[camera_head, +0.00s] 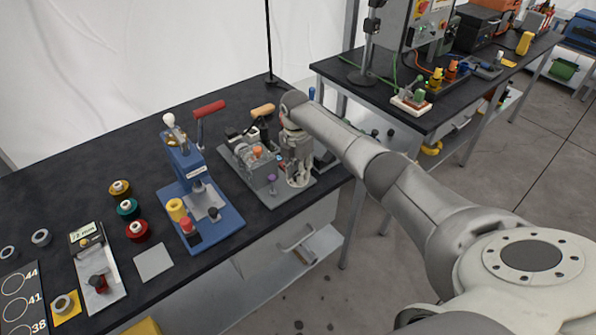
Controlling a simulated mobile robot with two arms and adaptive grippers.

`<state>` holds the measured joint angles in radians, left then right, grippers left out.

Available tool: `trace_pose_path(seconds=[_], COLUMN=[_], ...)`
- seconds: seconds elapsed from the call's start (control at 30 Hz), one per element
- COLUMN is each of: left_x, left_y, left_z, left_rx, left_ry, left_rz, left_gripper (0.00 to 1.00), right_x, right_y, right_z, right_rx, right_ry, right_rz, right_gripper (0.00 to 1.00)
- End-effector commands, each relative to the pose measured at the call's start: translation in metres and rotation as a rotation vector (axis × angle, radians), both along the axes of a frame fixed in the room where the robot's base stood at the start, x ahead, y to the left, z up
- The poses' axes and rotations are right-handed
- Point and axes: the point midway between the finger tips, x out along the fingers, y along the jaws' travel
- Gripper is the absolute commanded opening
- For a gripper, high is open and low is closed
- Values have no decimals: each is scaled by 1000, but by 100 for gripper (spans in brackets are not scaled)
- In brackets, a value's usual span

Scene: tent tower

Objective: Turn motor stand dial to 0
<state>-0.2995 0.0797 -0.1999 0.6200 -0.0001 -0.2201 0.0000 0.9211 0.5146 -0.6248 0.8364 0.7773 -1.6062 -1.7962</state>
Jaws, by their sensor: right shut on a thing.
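The motor stand (256,164) is a grey machine on a grey base plate near the right end of the black workbench. It carries an orange knob and a small purple knob. My right gripper (297,182) points down at the right side of the stand, low over its base plate. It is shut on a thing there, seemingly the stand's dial. The fingers and wrist hide the dial, so its setting cannot be read. My left gripper is not in view.
A blue press (205,205) with a red-handled lever stands left of the motor stand. Several coloured spools (128,208) and a grey square plate (153,262) lie further left. A second bench (465,100) with equipment stands at the back right.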

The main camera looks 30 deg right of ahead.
Motion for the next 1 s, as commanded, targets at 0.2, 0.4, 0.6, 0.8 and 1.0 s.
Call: trace_pose_path(seconds=[0.2,0.4,0.6,0.8,1.0], left_x=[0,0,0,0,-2], left_y=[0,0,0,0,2], left_z=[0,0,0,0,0], left_rx=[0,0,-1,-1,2], left_ry=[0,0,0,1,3], left_rz=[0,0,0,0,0], left_gripper=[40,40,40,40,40], right_x=[2,2,2,1,1], right_y=[0,-1,-1,0,0], right_z=[3,3,2,1,3], right_rx=[-1,-1,-1,-1,-1], right_ry=[-6,-6,-6,-3,-2], right_rz=[17,17,16,16,16], right_gripper=[1,1,39,47,47])
